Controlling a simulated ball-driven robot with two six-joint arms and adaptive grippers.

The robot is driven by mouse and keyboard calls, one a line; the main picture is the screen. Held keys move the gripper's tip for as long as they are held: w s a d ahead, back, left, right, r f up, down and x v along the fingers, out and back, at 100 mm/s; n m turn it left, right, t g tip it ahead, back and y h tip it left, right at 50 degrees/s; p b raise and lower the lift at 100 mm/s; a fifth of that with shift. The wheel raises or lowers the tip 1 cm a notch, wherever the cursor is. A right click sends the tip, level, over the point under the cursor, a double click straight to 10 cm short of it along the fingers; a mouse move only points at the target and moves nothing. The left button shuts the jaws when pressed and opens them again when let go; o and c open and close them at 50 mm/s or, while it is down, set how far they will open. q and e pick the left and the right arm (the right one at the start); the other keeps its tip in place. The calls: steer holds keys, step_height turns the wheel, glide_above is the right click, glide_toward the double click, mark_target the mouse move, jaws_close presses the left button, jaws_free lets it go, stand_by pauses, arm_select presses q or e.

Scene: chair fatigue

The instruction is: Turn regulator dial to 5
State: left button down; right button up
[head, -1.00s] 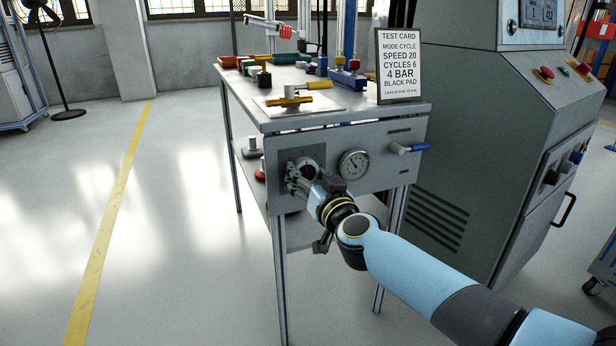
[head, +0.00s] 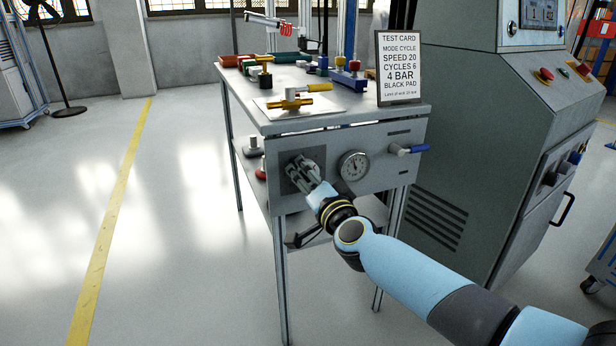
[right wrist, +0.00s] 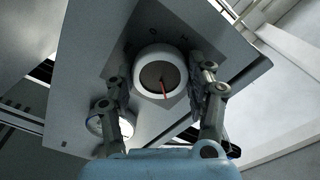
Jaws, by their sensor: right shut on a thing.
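The regulator dial is a round pale knob with a red pointer line, seen in the right wrist view (right wrist: 150,78). My right gripper (head: 303,172) is at the dark square plate (head: 287,186) on the bench's front panel. Its fingers (right wrist: 157,82) stand on both sides of the knob and are shut on it. In the head view the gripper hides the knob. The numbers around the dial are not readable. A round pressure gauge (head: 354,165) sits right of the dial. My left gripper is not in view.
Several fittings and a test card (head: 399,68) reading 4 BAR are on the bench top (head: 350,110). A grey machine cabinet (head: 455,120) stands close at the right.

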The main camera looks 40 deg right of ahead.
steer(key=m, duration=0.5)
steer(key=shift+m, duration=0.3)
steer(key=m, duration=0.2)
steer(key=shift+m, duration=0.9)
steer(key=o, duration=1.2)
steer(key=shift+s, duration=0.1)
